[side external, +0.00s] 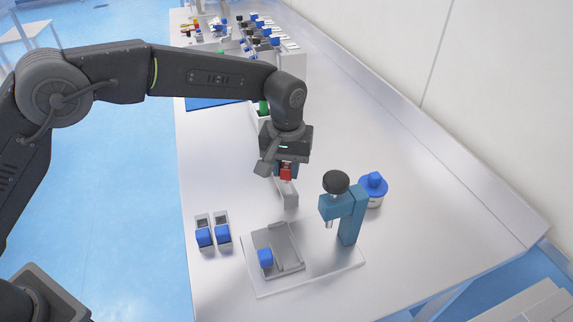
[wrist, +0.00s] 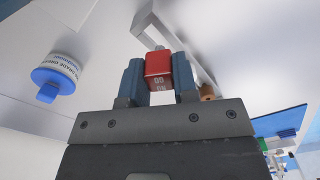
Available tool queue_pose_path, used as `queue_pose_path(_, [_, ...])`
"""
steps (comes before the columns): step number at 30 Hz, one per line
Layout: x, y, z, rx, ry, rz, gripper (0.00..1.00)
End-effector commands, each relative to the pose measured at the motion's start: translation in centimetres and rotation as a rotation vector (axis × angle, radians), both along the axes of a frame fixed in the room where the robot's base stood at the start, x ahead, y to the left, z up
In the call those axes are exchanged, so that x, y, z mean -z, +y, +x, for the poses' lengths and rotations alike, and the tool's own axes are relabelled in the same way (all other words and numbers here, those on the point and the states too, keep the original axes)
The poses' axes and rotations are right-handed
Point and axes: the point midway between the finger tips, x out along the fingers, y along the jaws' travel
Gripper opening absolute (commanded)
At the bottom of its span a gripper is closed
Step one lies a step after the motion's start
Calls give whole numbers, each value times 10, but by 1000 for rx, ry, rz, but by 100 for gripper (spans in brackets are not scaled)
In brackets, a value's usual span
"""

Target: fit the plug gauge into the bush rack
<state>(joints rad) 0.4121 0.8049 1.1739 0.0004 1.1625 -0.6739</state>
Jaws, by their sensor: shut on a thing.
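The plug gauge shows as a red block with white lettering (wrist: 158,69) in the wrist view, with a small silver tip beyond it. My gripper (wrist: 160,82) is shut on the red block between its two blue fingers. In the side view the red block (side external: 286,173) hangs below my gripper (side external: 286,168), above the table. A long pale grey bar (side external: 291,200) lies just below and in front of it, and may be the bush rack. The bar also shows in the wrist view (wrist: 190,45). Its far part is hidden behind my gripper, and I cannot tell whether the gauge touches it.
A teal press with a black knob (side external: 350,215) stands to the right, by a white tub with a blue lid (side external: 375,189). The table's right side is clear.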

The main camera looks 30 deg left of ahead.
Motion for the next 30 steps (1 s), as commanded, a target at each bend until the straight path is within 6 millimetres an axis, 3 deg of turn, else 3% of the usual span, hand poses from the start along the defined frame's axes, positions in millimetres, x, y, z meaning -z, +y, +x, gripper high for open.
queue_pose_path(30, [9,0,0,0,1,1,4])
